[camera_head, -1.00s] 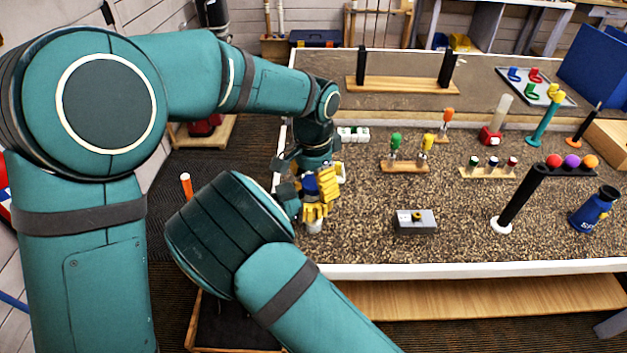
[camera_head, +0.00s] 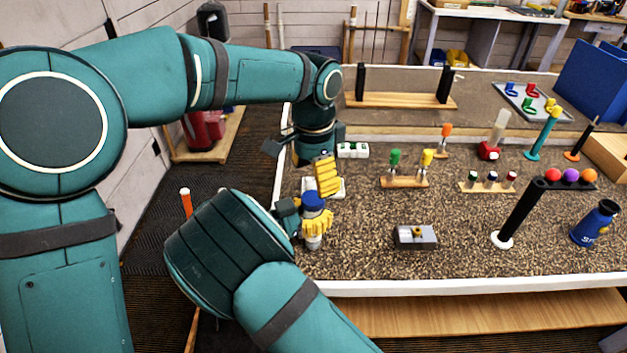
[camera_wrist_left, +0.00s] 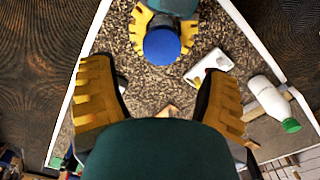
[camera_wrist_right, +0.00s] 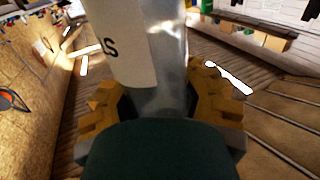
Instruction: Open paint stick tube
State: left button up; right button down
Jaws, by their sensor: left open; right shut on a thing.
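The paint stick tube (camera_head: 313,242) stands roughly upright at the table's left front, with its blue cap (camera_head: 313,201) at the top. My right gripper (camera_head: 316,222) is shut around the tube below the cap. The right wrist view shows the clear tube (camera_wrist_right: 172,60) with a white label between the yellow fingers. My left gripper (camera_head: 320,188) is open and empty above the cap. In the left wrist view the blue cap (camera_wrist_left: 162,46) shows end-on, beyond the left gripper's fingertips (camera_wrist_left: 160,88) and apart from them. I cannot tell whether the cap is loosened.
A small white tray (camera_head: 338,187) lies close behind the tube. A grey box (camera_head: 416,237) is to the right, with a black post on a white base (camera_head: 502,240) beyond. Wooden racks (camera_head: 405,182) stand farther back. The table between tube and grey box is clear.

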aim_at(313, 197)
pick_arm(q)
jog(key=shift+a+r+m, duration=0.15)
jog(key=shift+r+m, duration=0.35)
jog(key=shift+r, duration=0.15)
jog(key=shift+f, duration=3.85)
jog(key=shift+c, duration=0.3)
jog(key=c, duration=1.2)
jog(key=shift+n, duration=1.1)
jog(key=shift+c, duration=0.2)
jog(key=shift+r, duration=0.2)
jog(key=shift+r, duration=0.8)
jog(key=shift+r, duration=0.15)
